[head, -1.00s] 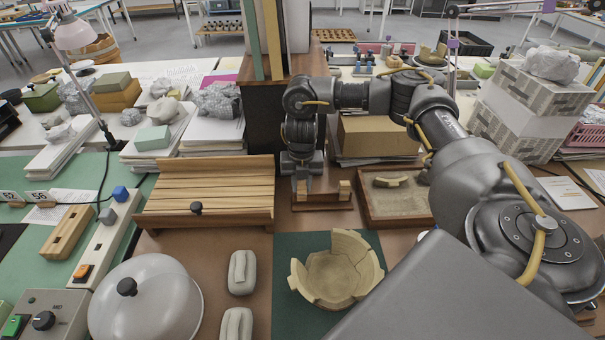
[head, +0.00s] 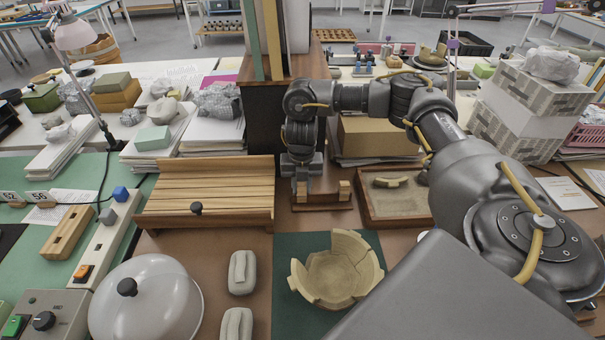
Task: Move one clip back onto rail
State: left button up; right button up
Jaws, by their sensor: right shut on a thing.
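The small wooden rail (head: 325,206) lies on the brown bench, right of the slatted wooden board. One pale wooden clip (head: 345,189) stands at its right end. My right gripper (head: 301,186) points down over the rail's left end and is shut on another pale wooden clip (head: 302,194). The held clip is at or just above the rail; I cannot tell whether it touches. The jaws partly hide it. My left gripper is not in view.
A sand tray (head: 372,214) with a curved sherd (head: 391,182) lies close to the right of the rail. The slatted board (head: 215,183) is to the left. A broken bowl (head: 336,275) on a green mat stands in front. Bare bench lies between.

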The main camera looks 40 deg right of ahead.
jog(key=o, duration=0.8)
jog(key=shift+c, duration=0.2)
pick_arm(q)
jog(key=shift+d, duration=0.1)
pick_arm(e)
jog(key=shift+r, duration=0.15)
notch_tip(320, 180, up, 9)
jog(key=shift+r+p, duration=0.15)
jog(key=shift+p, duration=0.85)
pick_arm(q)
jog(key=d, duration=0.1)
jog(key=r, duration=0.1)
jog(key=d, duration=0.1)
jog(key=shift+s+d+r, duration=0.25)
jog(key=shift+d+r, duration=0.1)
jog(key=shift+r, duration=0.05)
pick_arm(e)
jog(key=shift+r, duration=0.6)
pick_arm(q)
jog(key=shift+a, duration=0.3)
pick_arm(e)
jog(key=shift+d, duration=0.1)
